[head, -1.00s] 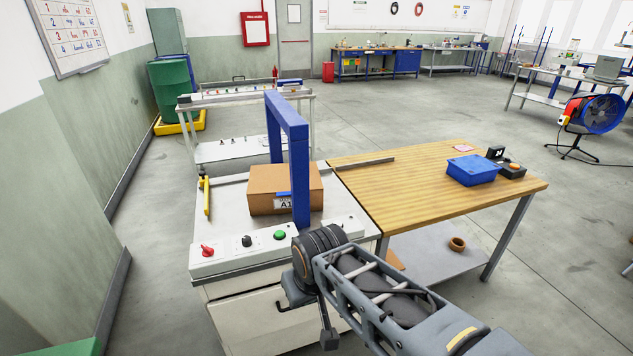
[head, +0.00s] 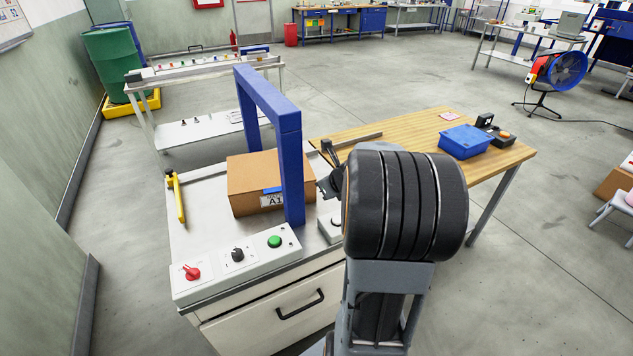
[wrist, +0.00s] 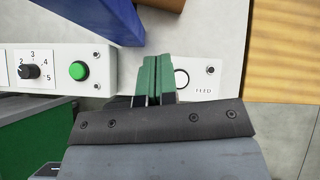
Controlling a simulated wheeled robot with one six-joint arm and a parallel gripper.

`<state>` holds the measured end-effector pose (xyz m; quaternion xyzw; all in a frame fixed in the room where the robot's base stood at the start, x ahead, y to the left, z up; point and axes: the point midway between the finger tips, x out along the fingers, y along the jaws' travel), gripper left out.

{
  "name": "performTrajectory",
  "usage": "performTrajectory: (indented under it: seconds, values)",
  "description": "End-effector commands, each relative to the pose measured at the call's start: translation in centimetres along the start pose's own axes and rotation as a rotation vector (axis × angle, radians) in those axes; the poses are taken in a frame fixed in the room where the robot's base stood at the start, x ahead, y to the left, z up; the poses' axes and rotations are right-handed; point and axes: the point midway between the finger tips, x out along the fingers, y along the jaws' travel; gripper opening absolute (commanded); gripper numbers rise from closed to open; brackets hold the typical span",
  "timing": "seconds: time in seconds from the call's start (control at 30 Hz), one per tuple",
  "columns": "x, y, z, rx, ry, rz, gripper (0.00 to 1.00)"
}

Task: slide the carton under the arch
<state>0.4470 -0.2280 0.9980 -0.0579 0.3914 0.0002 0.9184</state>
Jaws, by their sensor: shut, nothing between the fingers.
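The brown carton (head: 242,188), with an A1 label, sits on the pale machine top (head: 205,220). The blue arch (head: 291,170) has its near post in front of the carton and its far post behind it. The carton shows on both sides of the near post, mostly to the left. In the wrist view, the arch (wrist: 105,18) and a bit of the carton (wrist: 166,4) show at the top. My gripper (wrist: 158,62) has its green fingers together and empty, over the control strip beside the FEED button (wrist: 182,78). In the head view my wrist largely hides it.
The control strip (head: 214,275) carries a red knob (head: 192,272), a black knob (head: 237,255) and a green button (head: 274,241). A yellow-handled part (head: 178,198) stands at the left. A wooden table (head: 400,135) with a blue bin (head: 464,141) adjoins at the right.

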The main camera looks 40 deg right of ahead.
Motion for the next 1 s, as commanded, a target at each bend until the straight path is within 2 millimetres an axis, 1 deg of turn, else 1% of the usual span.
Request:
performTrajectory:
  seconds: [0.03, 0.1, 0.17, 0.27, 0.5, 0.67, 0.8, 1.0]
  values:
    - [0.3, -1.2, -0.5, 0.084, -0.003, -0.023, 0.0]
    - [0.9, -2.1, -0.8, 0.164, -0.008, -0.04, 0.0]
    - [1.6, -2.5, -1.0, 0.198, -0.01, -0.049, 0.0]
    - [3.1, -2.6, -1.1, 0.213, -0.01, -0.05, 0.0]
    - [7.7, -2.8, -1.0, 0.208, -0.01, -0.049, 0.0]
    - [10.5, -2.9, -0.9, 0.207, -0.011, -0.049, 0.0]
    - [11.5, -3.3, 0.6, 0.204, -0.011, -0.05, 0.0]
    - [12.7, -3.6, 1.7, 0.204, -0.012, -0.05, 0.0]
